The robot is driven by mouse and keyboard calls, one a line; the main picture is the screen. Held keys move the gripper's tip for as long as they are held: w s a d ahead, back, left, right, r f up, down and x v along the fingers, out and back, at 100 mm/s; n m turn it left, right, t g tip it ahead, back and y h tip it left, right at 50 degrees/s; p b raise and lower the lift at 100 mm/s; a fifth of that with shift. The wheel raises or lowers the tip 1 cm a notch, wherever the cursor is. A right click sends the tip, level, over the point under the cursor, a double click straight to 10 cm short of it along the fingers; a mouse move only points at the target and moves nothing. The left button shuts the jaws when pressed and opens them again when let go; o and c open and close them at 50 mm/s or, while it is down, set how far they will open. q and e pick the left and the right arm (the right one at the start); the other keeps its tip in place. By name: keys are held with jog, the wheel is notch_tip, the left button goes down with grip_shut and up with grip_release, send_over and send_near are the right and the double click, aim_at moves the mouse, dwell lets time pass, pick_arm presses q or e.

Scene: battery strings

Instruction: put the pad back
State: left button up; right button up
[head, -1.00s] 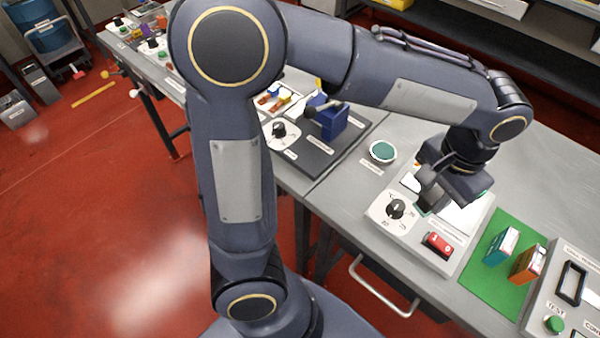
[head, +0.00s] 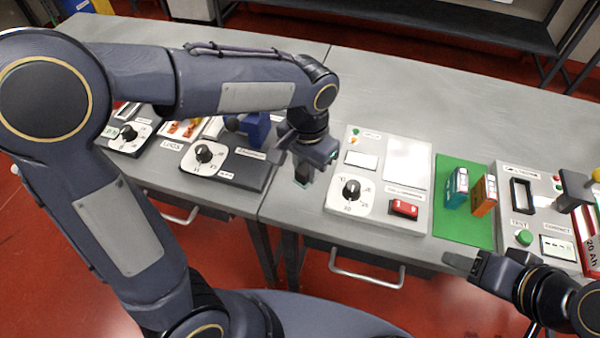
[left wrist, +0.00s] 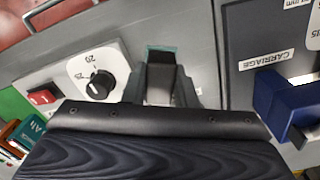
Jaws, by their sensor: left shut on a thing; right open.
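My left gripper (head: 303,172) points down over the grey table, just left of the grey unit with the black dial. It is shut on a small dark block with a teal edge, seemingly the pad (left wrist: 160,62), which shows between the fingers in the left wrist view. In the head view the gripper hides most of it, and I cannot tell whether it touches the table. The round teal spot on the table seen earlier is hidden now. My right gripper (head: 478,266) is open and empty at the table's front edge, lower right.
The dial unit (head: 412,218) has a red switch (head: 404,208). Right of it, a green mat (head: 468,229) holds a teal box (head: 457,187) and an orange box (head: 484,195). A blue block (left wrist: 280,100) stands on the carriage unit to the left. The table behind is clear.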

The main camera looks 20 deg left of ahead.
pick_arm(q)
jog(key=shift+w+a+f, duration=0.35)
jog(key=shift+f, duration=0.2)
jog(key=shift+w+a+f, duration=0.3)
jog(key=shift+f, duration=0.2)
jog(key=shift+w+a+f, duration=0.15)
jog(key=shift+f, duration=1.65)
jog(key=shift+f, duration=0.2)
jog(key=o, duration=1)
jog(key=shift+c, duration=0.2)
notch_tip(320, 180, up, 11)
jog(key=n+t+h, duration=0.4)
jog(key=n+t, duration=0.2)
jog(key=n, duration=0.1)
send_near(301, 176)
jog(key=s+a+f, duration=0.4)
jog(key=s+a, duration=0.3)
jog(key=shift+s, duration=0.2)
